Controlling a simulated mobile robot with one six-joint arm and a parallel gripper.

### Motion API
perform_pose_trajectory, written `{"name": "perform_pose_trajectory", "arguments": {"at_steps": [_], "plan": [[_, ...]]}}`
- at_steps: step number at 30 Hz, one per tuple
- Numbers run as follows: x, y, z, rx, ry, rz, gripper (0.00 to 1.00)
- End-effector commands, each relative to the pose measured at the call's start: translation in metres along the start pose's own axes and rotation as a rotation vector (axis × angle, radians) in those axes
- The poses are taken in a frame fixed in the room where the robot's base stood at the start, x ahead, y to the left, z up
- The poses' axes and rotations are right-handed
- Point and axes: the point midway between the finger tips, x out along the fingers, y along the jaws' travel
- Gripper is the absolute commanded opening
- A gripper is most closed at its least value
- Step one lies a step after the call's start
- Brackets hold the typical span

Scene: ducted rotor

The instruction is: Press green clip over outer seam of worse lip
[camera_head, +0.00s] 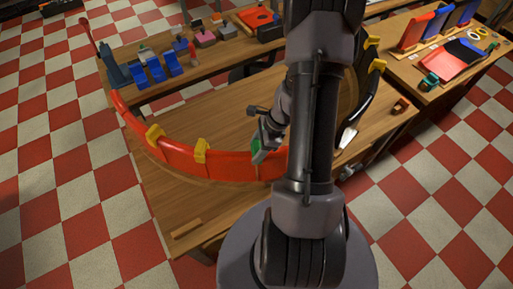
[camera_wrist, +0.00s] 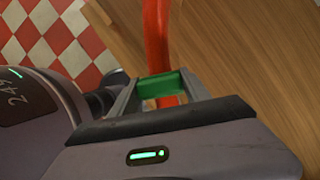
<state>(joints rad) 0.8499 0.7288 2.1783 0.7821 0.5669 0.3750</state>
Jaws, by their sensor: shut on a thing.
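My gripper (camera_head: 264,137) is shut on the green clip (camera_head: 256,149), at the near side of the red curved lip (camera_head: 180,158). In the wrist view the green clip (camera_wrist: 162,84) lies between the two fingers, across the line of the red lip (camera_wrist: 157,38). Red shows both beyond the clip and on its near side. I cannot tell whether the clip is pressed down over the lip or only above it. A black curved lip (camera_head: 370,90) stands on the right, partly hidden by my arm. Any seam under the clip is hidden.
Yellow clips (camera_head: 202,150) sit on the red lip to the left, and others (camera_head: 378,65) on the black lip. Blue holders (camera_head: 155,70) and small parts stand on the back bench. A side table (camera_head: 430,82) holds coloured panels.

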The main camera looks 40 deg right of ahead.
Motion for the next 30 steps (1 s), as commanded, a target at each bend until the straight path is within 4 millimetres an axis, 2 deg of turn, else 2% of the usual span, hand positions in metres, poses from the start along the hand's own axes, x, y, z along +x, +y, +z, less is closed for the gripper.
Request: {"name": "perform_pose_trajectory", "arguments": {"at_steps": [18, 19, 22, 30], "plan": [[0.0053, 0.0001, -0.0022, 0.0, 0.0, 0.0, 0.16], [0.005, 0.0002, -0.0021, 0.0, 0.0, 0.0, 0.59], [0.0047, 0.0002, -0.0019, 0.0, 0.0, 0.0, 0.78], [0.0045, 0.0, -0.0019, 0.0, 0.0, 0.0, 0.8]]}}
